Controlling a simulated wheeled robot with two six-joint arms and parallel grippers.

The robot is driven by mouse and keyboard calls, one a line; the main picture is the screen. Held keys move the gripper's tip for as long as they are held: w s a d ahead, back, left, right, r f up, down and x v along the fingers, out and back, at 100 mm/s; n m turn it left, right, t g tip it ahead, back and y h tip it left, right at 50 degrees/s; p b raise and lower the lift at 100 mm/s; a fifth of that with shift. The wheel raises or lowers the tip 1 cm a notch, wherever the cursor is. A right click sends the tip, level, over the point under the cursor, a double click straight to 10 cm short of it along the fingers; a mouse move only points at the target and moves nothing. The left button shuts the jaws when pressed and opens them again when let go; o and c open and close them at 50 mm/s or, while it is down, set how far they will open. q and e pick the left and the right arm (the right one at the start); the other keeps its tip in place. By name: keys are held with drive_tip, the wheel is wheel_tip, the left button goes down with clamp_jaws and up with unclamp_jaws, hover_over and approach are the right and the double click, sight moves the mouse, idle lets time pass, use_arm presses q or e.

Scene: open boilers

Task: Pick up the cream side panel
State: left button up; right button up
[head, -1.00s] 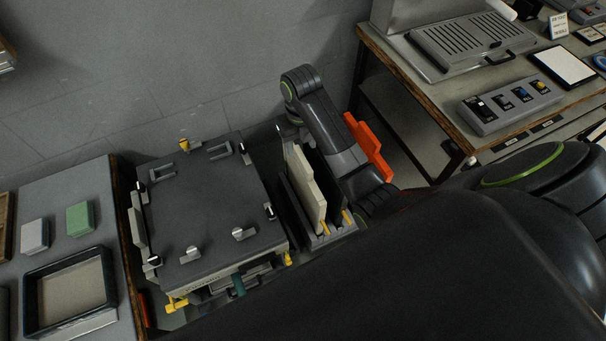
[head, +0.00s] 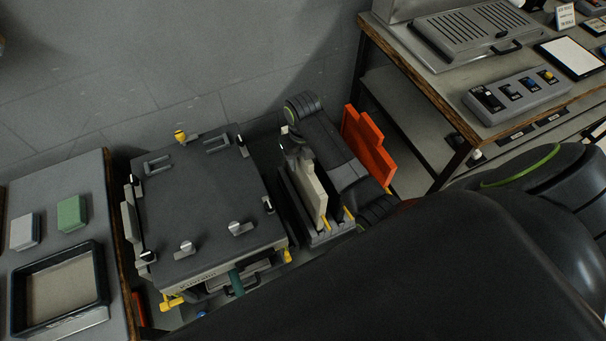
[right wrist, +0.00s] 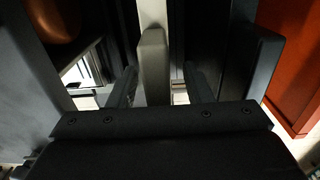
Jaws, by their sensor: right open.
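The cream side panel (head: 311,190) stands upright in a dark slotted rack (head: 324,237) to the right of the grey boiler box (head: 200,205) in the head view. My right gripper (head: 297,150) is at the far upper end of the panel, pointing down. In the right wrist view, the panel's edge (right wrist: 153,68) lies between the two fingers of my right gripper (right wrist: 159,88), with gaps on both sides. The gripper is open. My left gripper is not in view.
An orange panel (head: 368,145) stands right of the rack, close to my right arm. A bench (head: 440,95) with a switch box (head: 517,98) is at the right. A left bench (head: 75,180) holds a tray (head: 101,270). A grey wall (head: 180,50) is behind.

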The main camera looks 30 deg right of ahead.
clamp_jaws()
drive_tip(key=shift+w, duration=0.1)
idle(1.3)
